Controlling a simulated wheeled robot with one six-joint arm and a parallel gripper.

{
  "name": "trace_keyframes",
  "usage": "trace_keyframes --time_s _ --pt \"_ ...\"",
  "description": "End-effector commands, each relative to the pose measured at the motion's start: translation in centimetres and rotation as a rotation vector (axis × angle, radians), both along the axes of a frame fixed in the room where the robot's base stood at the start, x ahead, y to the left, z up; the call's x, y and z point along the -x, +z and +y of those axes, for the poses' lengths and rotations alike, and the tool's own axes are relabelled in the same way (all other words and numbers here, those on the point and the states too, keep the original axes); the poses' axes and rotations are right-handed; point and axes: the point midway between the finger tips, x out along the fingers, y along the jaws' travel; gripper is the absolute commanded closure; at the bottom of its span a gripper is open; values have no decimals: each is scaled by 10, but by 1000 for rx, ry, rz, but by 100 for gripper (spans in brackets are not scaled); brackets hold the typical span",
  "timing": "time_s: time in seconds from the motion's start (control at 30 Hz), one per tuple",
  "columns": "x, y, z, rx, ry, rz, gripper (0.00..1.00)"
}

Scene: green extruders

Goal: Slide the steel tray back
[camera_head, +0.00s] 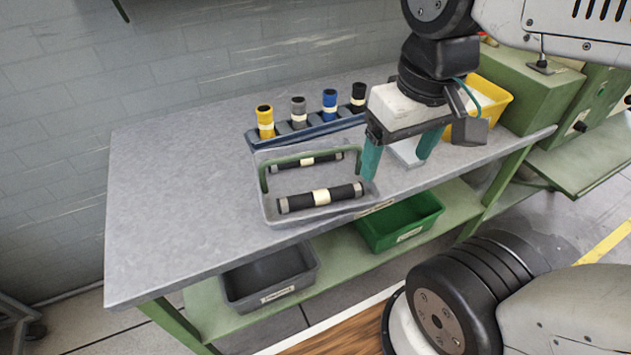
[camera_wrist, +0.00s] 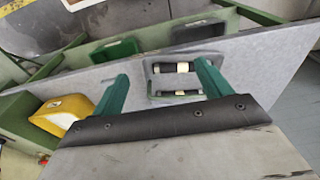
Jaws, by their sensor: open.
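The steel tray (camera_head: 300,184) is a shallow grey tray with a green handle over it, sitting near the front edge of the bench. Two black rollers with cream bands lie in it. The tray also shows in the wrist view (camera_wrist: 152,86), partly behind a fingertip. My gripper (camera_head: 397,168) has two teal fingers, spread apart and empty. It hangs above the bench by the tray's right end, its left finger close to the tray's right rim. I cannot tell whether that finger touches the rim.
A blue rack (camera_head: 318,130) with several coloured-top cylinders stands just behind the tray. A yellow bin (camera_head: 490,103) is at the back right, beside a green machine (camera_head: 540,90). The bench's left side is clear. Green and grey bins sit below.

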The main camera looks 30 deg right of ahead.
Motion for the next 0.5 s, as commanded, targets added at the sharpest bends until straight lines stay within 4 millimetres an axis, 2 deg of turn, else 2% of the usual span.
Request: trace_keyframes --time_s 0.03,0.17,0.3,0.5 --pt "0 0 0 0 0 0 26" --pt "-1 -2 -4 -1 -22 12 62" --pt "-11 -15 -19 -7 -97 98 100" --pt "-52 -34 -50 -75 -318 222 100"
